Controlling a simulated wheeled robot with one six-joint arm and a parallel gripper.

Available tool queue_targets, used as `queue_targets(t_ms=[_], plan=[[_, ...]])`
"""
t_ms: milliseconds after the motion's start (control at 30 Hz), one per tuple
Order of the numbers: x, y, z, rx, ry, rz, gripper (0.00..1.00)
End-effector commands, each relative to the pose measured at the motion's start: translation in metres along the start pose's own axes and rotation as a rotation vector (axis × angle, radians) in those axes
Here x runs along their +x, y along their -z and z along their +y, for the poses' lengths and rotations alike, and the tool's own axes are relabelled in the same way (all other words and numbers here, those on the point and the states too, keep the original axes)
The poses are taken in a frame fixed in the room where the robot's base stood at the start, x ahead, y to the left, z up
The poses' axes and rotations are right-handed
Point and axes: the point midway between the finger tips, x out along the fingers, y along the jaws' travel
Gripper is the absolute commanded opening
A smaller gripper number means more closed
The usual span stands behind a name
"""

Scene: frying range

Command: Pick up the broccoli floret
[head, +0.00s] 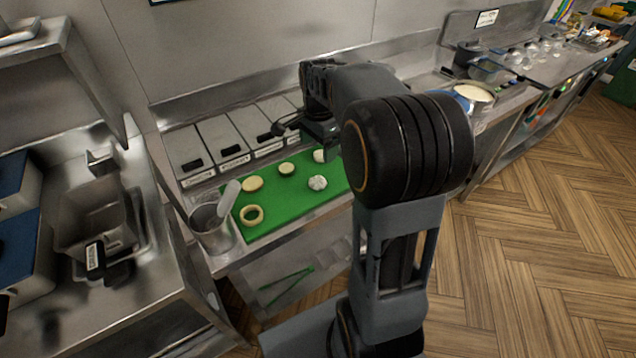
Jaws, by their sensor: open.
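No clearly green broccoli floret stands out in the head view. A pale, lumpy, floret-like piece (318,183) lies on the green cutting board (290,205), and I cannot tell its kind for sure. My arm hides the right end of the board, so something may lie there unseen.
Round pale slices (252,184) and a ring-shaped piece (251,215) share the board. Lidded steel containers (225,138) line the back. A steel pot with a utensil (212,228) stands at the board's left. Green tongs (287,284) lie on the lower shelf.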

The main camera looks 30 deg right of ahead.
Motion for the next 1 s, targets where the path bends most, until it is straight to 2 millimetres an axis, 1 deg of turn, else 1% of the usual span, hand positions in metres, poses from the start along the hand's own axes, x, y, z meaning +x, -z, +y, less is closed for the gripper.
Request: queue_targets(t_ms=[33, 100, 300, 433, 667, 900, 1000], plan=[[0.010, 0.002, -0.001, 0.013, -0.007, -0.003, 0.85], [0.023, 0.002, 0.000, 0.020, -0.008, -0.004, 0.85], [0.056, 0.002, 0.000, 0.020, -0.007, -0.003, 0.85], [0.070, 0.003, 0.000, 0.019, -0.005, -0.003, 0.85], [0.082, 0.002, 0.000, 0.018, -0.005, -0.003, 0.85], [0.114, 0.001, -0.002, 0.018, -0.006, -0.003, 0.85], [0.123, 0.001, -0.002, 0.018, -0.005, -0.002, 0.85]])
